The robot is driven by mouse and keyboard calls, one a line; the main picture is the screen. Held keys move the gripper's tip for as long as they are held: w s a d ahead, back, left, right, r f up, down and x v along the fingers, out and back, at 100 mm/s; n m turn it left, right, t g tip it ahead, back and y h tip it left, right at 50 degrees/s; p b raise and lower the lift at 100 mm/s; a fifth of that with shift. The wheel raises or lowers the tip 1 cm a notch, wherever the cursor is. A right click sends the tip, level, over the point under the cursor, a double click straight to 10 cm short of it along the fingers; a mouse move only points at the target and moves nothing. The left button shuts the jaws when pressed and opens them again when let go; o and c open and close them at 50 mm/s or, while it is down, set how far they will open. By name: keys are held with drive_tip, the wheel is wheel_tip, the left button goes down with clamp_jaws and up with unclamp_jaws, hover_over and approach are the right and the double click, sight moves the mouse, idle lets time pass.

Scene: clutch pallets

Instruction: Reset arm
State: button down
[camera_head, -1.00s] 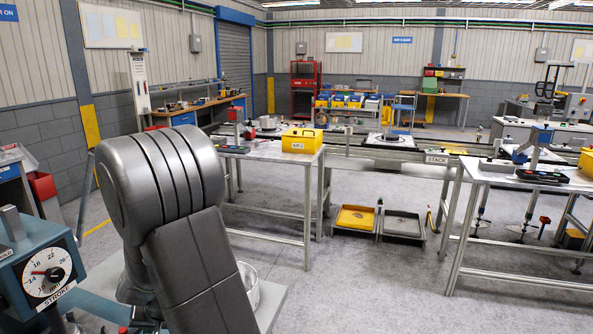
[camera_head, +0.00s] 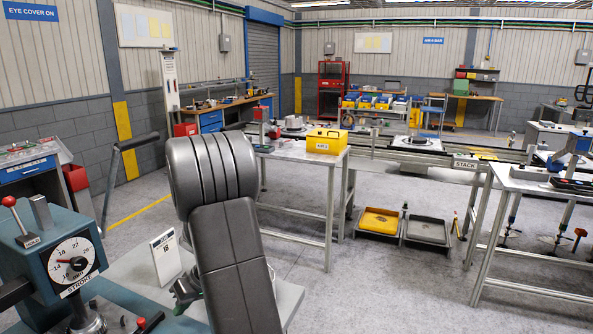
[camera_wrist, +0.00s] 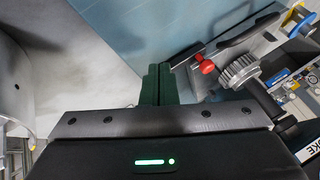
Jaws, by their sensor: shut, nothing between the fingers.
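My gripper (camera_wrist: 158,85) shows in the wrist view as two dark green fingers side by side, shut with nothing between them. Its tips point toward a blue-grey surface. My grey arm rises at the lower centre of the head view and largely hides the gripper there.
A teal machine with a STROKE dial (camera_head: 75,263) stands close at the left. A grey bench top (camera_head: 135,270) beside it carries a white card marked 19 (camera_head: 166,257). A metal table (camera_head: 285,150) holds a yellow box (camera_head: 326,141).

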drive_tip(key=w+n+p, duration=0.1)
drive_tip(key=n+g+p, duration=0.1)
drive_tip(key=p, duration=0.1)
drive_tip(key=shift+w+d+r, duration=0.1)
drive_tip(key=shift+w+r, duration=0.05)
drive_tip(key=shift+w, duration=0.2)
drive_tip(key=shift+w+n+g+p, duration=0.3)
drive_tip(key=shift+n+g, duration=0.1)
drive_tip(key=shift+n, duration=0.2)
